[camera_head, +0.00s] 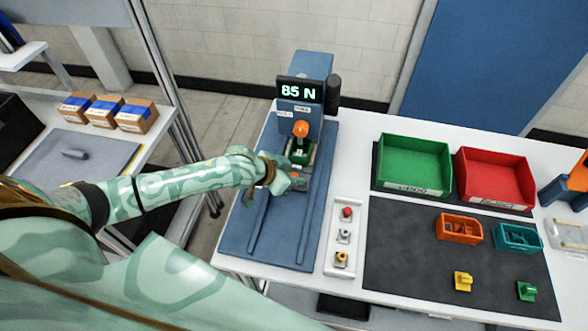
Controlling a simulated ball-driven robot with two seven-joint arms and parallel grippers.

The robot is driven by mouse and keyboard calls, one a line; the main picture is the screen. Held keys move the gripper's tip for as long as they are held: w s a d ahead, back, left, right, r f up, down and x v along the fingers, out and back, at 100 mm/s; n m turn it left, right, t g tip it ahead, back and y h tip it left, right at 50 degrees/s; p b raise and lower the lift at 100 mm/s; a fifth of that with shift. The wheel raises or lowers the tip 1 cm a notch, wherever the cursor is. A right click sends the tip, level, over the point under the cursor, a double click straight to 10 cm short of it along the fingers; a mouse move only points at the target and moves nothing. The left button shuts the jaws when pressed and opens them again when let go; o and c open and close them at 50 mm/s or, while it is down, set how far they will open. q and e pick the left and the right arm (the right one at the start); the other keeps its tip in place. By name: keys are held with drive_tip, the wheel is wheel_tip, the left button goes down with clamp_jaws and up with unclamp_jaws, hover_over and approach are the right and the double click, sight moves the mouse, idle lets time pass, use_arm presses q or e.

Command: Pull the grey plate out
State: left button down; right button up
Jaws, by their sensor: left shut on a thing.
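The blue press fixture (232,240) stands on the white table, with two long rails running toward the near edge. Under its orange-tipped plunger (301,129) sits a green piece (300,155). The grey plate (303,172) shows only as a small strip at the near side of the green piece, mostly hidden by my left gripper and the fixture. My left gripper (297,181) comes in from the left and is shut at the near edge of the plate, between the rails. Its fingertips are small and partly hidden. My right gripper is not in view.
The display (300,91) reads 85 N. A button panel (342,278) stands right of the fixture. Green (416,186) and red (495,200) bins and small colored parts lie further right on a dark mat (400,270). The rail area nearer me is clear.

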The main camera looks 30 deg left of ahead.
use_arm(q)
drive_tip(key=s+p, duration=0.2)
drive_tip(key=s, duration=0.1)
drive_tip(key=s+d+p, duration=0.1)
drive_tip(key=s+p, duration=0.2)
drive_tip(key=s+d+p, duration=0.1)
drive_tip(key=s+p, duration=0.1)
drive_tip(key=s, duration=0.1)
drive_tip(key=shift+s+d+r+p, duration=0.25)
drive_tip(key=shift+s+r+p, duration=0.1)
drive_tip(key=shift+s+p, duration=0.05)
drive_tip(key=s+p, duration=0.1)
drive_tip(key=s, duration=0.2)
drive_tip(key=s+d+p, duration=0.1)
drive_tip(key=s+p, duration=0.1)
drive_tip(key=s, duration=0.1)
drive_tip(key=s+d+p, duration=0.1)
drive_tip(key=s, duration=0.2)
drive_tip(key=shift+d+f+p, duration=0.2)
drive_tip(key=shift+f+p, duration=0.05)
drive_tip(key=shift+p, duration=0.05)
drive_tip(key=shift+s+d, duration=0.15)
drive_tip(key=shift+s, duration=0.45)
drive_tip(key=shift+f, duration=0.1)
drive_tip(key=shift+s, duration=0.15)
drive_tip(key=c, duration=1.5)
unclamp_jaws()
drive_tip(key=shift+o, duration=0.2)
drive_tip(key=shift+s, duration=0.1)
